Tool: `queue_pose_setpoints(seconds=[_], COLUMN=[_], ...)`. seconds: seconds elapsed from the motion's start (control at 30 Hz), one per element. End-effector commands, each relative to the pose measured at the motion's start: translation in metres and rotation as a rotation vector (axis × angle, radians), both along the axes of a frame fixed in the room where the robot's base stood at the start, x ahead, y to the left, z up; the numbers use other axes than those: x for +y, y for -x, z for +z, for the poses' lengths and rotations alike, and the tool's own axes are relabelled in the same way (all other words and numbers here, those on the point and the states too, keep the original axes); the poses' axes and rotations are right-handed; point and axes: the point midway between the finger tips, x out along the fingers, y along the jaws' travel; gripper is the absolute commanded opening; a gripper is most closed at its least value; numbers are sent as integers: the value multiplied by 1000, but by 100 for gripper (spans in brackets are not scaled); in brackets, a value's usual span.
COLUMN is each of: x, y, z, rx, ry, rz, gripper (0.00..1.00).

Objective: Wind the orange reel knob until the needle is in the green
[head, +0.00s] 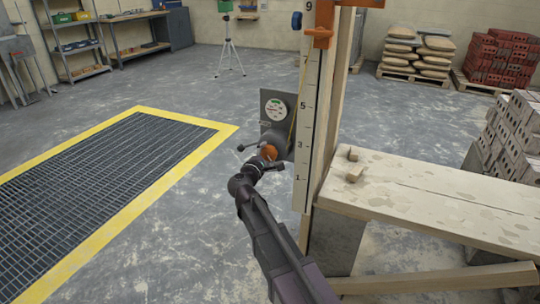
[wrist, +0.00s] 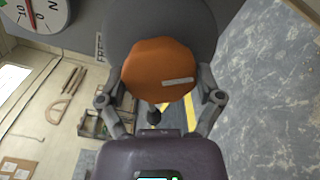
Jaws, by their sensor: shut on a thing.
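The orange reel knob (head: 269,152) sits low on a grey panel (head: 268,105) beside the upright post. In the wrist view the knob (wrist: 160,70) is large and round, with a pale bar mark on its face. My gripper (wrist: 160,92) has a finger on each side of the knob and is shut on it. In the head view my gripper (head: 258,165) reaches the knob from below. The round dial (head: 275,109) is above the knob, with a green part near its top; its needle is too small to read. Only part of the dial (wrist: 42,12) shows in the wrist view.
A numbered scale board (head: 309,120) stands right of the knob. A small lever with a black ball (head: 241,149) sticks out left of it. A wooden bench (head: 430,200) stands at the right. A yellow-edged floor grate (head: 100,160) lies at the left.

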Motion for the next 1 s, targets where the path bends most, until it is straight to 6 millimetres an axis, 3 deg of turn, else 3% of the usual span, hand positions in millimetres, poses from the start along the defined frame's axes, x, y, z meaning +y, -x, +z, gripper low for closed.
queue_pose_setpoints(seconds=[0.7,1.0], x=[-3,-4], y=[4,4], z=[1,2], rx=[-228,-295], ry=[-636,-817], rz=[-7,-7], gripper=[37,37])
